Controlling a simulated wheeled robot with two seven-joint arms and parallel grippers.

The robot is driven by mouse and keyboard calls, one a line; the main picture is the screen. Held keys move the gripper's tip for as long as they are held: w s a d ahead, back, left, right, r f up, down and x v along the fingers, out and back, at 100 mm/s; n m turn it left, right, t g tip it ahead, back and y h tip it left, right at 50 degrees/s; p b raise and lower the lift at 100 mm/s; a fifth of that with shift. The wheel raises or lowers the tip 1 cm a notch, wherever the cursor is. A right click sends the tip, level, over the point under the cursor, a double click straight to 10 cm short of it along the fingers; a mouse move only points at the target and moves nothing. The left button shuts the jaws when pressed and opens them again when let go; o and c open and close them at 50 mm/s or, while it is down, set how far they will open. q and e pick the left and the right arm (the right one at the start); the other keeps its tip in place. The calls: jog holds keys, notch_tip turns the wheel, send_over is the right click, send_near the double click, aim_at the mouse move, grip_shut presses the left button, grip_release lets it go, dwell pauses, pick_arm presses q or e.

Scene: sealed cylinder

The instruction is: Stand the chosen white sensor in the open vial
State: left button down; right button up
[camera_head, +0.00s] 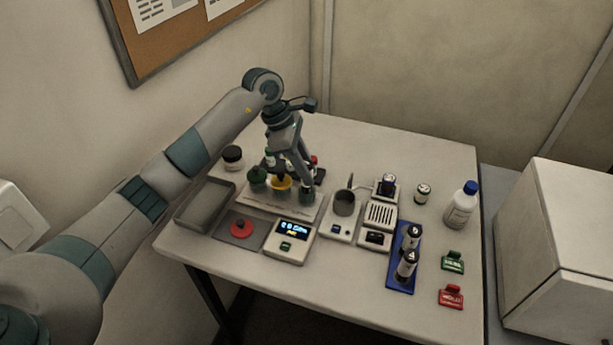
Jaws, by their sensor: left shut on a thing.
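My left gripper (295,182) reaches down over a pale platform (258,207) at the back left of the table. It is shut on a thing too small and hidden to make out. A yellow piece (281,184) and a dark green round piece (257,177) are beside the fingers. I cannot tell which thing is the open vial. My right gripper is not in view.
A display unit (289,241) and a device with a grey cup (344,202) stand mid-table. A grey tray (204,205) and red knob (241,229) are left. A blue-capped bottle (461,208), green tag (453,262) and red tag (451,297) are right.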

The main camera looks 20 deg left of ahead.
aim_at(313, 189)
pick_arm(q)
notch_tip(313, 189, down, 3)
jog(key=shift+r+p, duration=0.15)
jog(key=shift+p, duration=0.6)
jog(key=shift+f, duration=0.2)
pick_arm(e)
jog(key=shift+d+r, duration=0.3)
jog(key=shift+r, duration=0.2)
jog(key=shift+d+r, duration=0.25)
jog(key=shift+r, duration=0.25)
pick_arm(q)
jog(key=shift+f, duration=0.15)
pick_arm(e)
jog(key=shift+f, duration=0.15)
pick_arm(q)
jog(key=shift+f+b, duration=0.1)
jog(key=shift+b, duration=0.2)
jog(key=c, duration=1.5)
grip_release()
jog(key=shift+o, duration=0.2)
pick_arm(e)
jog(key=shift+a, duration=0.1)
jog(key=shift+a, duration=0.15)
